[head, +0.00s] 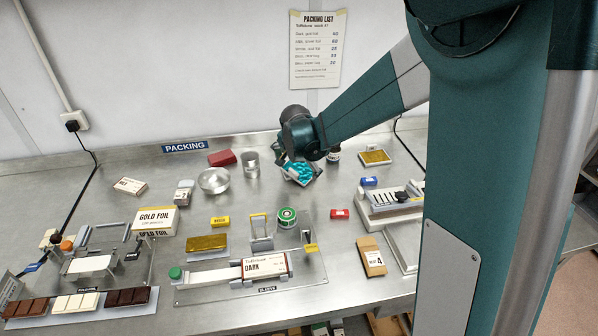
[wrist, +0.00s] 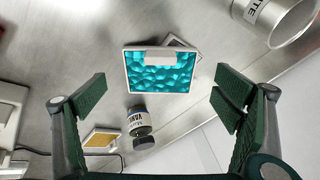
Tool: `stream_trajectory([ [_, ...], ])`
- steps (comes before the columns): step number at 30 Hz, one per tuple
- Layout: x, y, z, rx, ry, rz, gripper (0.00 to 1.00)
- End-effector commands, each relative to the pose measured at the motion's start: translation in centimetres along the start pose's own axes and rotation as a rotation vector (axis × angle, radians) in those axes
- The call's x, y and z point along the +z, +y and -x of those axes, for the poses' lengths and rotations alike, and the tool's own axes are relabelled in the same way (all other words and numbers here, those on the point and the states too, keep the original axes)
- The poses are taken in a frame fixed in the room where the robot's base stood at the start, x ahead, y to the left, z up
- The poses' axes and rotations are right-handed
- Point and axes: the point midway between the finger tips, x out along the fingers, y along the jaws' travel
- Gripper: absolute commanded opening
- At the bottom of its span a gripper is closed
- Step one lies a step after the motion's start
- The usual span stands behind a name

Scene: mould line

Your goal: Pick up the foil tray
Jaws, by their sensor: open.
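A shallow pale-rimmed tray (wrist: 128,86) filled with a shiny, crumpled teal foil-like surface lies on the steel bench below my gripper in the wrist view. A small pale block sits at its upper edge, and part of another grey frame (wrist: 184,43) shows behind it. In the head view the teal tray (head: 303,174) is partly hidden by my gripper (head: 292,160). In the wrist view my gripper (wrist: 161,84) is open, with its green fingers to the left and right of the tray, apart from it, and nothing held.
A dark-capped bottle (wrist: 138,121) and a small gold-topped tray (wrist: 101,141) stand near the teal tray. A metal cup (head: 252,164), a bowl (head: 214,181) and a red block (head: 222,158) are to the left. A green-topped roll (head: 287,217) is in front.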

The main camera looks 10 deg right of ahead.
Motion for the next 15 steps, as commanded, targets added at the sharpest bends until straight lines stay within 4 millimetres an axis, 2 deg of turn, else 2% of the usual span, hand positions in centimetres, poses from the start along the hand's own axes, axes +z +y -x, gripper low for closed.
stream_trajectory([
  [5, -0.1, 0.0, -0.7, 0.0, 0.0, 0.0, 0.9],
  [15, -0.3, 0.0, -4.0, 0.0, 0.0, 0.0, 0.9],
])
